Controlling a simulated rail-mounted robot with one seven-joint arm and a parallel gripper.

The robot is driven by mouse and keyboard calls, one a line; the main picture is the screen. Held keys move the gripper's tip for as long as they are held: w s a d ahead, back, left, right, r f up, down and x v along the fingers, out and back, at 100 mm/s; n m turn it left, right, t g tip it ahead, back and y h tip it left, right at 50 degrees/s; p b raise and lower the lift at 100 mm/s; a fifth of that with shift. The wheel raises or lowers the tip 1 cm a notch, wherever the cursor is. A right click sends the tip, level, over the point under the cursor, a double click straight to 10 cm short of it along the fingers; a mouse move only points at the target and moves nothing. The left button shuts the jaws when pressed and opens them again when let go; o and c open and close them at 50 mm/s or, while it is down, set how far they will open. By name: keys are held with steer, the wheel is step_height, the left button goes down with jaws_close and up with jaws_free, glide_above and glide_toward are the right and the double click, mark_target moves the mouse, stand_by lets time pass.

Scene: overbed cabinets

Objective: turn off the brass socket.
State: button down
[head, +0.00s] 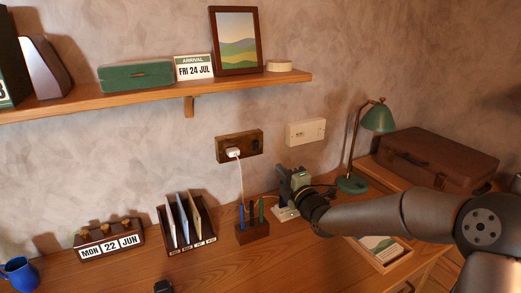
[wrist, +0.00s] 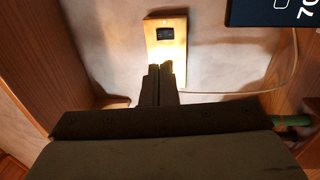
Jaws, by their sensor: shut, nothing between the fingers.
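In the wrist view, a brass-coloured plate (wrist: 166,50) with a dark rocker switch (wrist: 165,33) is on the pale wall, brightly lit in its lower half. My gripper (wrist: 160,67) is shut and empty. Its fingertips overlap the plate's lower part in the picture, below the rocker; I cannot tell whether they touch it. In the head view my gripper (head: 287,175) is low by the wall at the back of the desk, right of the pen holder.
A pale cable (wrist: 283,80) shows in the wrist view.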

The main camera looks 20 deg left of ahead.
mark_target(257, 144)
steer(key=p+x, duration=0.2)
steer(key=x, duration=1.1)
steer(key=shift+w+a, duration=0.2)
steer(key=shift+a, duration=0.05)
